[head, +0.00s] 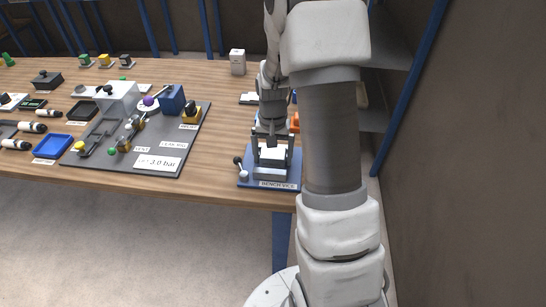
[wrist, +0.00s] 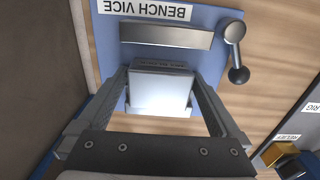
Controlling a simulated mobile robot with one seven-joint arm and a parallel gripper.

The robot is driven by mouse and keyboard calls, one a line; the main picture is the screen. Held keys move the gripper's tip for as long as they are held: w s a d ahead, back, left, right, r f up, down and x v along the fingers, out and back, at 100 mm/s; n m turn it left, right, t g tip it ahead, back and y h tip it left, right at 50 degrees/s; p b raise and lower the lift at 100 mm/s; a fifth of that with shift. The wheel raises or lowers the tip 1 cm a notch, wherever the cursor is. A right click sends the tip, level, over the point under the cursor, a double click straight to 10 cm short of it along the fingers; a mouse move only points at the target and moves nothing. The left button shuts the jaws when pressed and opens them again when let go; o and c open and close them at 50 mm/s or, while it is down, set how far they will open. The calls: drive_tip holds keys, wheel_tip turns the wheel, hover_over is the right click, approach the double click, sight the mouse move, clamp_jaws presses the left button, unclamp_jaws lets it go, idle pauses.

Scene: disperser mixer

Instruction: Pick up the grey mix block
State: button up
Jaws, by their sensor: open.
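A pale grey block (wrist: 159,92), which looks like the grey mix block, sits at the blue-based bench vice (wrist: 165,34). Small print on its dark edge is too small to read. My gripper (wrist: 161,82) is open, with one finger on each side of the block; small gaps seem to show, and I cannot tell whether either finger touches. In the head view my gripper (head: 271,139) points down over the bench vice (head: 270,184), and the block's pale top (head: 272,154) shows between the fingers. The far part of the vice is hidden by my arm.
The vice handle (wrist: 235,55) sticks out beside the vice. A dark board (head: 130,168) with fittings and a 3.0 bar label lies to the left, with a blue tray (head: 53,146) beyond it. A white box (head: 237,62) stands at the back. Bare wood (head: 222,130) lies between board and vice.

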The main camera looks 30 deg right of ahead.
drive_tip(key=c, duration=1.5)
drive_tip(key=shift+r, duration=0.1)
drive_tip(key=shift+c, duration=0.2)
